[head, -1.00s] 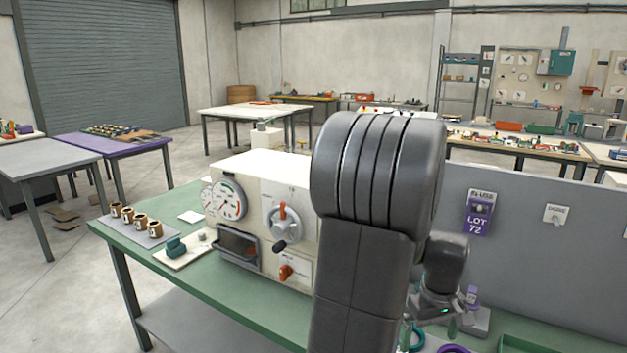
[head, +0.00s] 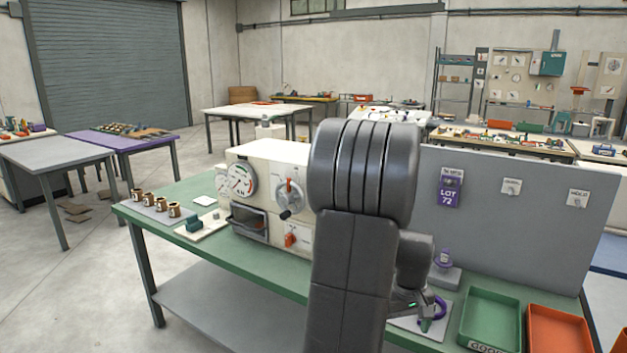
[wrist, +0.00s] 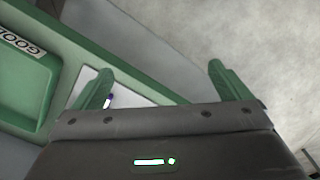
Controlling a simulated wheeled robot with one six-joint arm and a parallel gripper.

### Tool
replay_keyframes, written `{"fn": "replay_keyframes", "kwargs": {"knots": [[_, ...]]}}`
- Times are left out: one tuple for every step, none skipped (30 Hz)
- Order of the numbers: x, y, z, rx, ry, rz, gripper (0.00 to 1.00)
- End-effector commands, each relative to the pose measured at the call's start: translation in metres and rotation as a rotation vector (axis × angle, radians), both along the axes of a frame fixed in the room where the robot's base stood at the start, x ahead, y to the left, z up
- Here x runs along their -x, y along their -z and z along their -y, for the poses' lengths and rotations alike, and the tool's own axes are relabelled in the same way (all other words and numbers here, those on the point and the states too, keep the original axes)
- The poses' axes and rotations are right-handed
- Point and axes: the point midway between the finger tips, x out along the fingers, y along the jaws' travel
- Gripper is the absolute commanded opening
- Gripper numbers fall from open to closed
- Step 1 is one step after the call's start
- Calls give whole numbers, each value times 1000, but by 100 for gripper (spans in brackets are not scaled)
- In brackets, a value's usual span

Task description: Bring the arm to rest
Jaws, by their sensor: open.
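My arm (head: 350,260) stands bent in front of the bench in the head view and hides part of the machine and bench. My gripper (head: 425,318) is low at the arm's right side, over the right part of the bench, partly hidden. In the wrist view my gripper (wrist: 160,78) has its two green fingers spread wide, with nothing held between them. A green tray (wrist: 22,68) marked GOOD lies to the left of the fingers there.
The cream machine (head: 268,160) with dials stands on the green bench (head: 190,230). The green tray (head: 490,315) and an orange tray (head: 558,330) lie to the right. A grey panel (head: 520,210) stands behind.

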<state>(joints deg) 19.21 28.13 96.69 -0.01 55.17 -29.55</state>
Motion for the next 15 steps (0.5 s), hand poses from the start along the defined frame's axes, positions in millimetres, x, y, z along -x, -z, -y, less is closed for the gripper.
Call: {"fn": "replay_keyframes", "kwargs": {"knots": [[-7, 5, -9, -1, 2, -3, 97], [-11, 8, -13, -1, 6, -3, 97], [-16, 11, -19, -1, 13, -2, 97], [-20, 13, -23, -1, 17, -2, 97], [-24, 16, -28, -1, 22, -2, 97], [-28, 19, -34, -1, 29, -2, 97], [-31, 21, -38, -1, 32, -2, 97], [-34, 23, -42, -1, 38, -2, 97], [-37, 25, -47, -1, 42, -2, 97], [-40, 27, -51, -1, 47, -2, 97], [-42, 29, -54, -1, 50, -1, 97], [-44, 31, -57, 0, 55, -1, 97], [-46, 32, -60, 0, 57, -1, 97], [-47, 33, -62, 0, 59, -1, 97], [-49, 34, -65, 0, 63, -1, 97]]}}
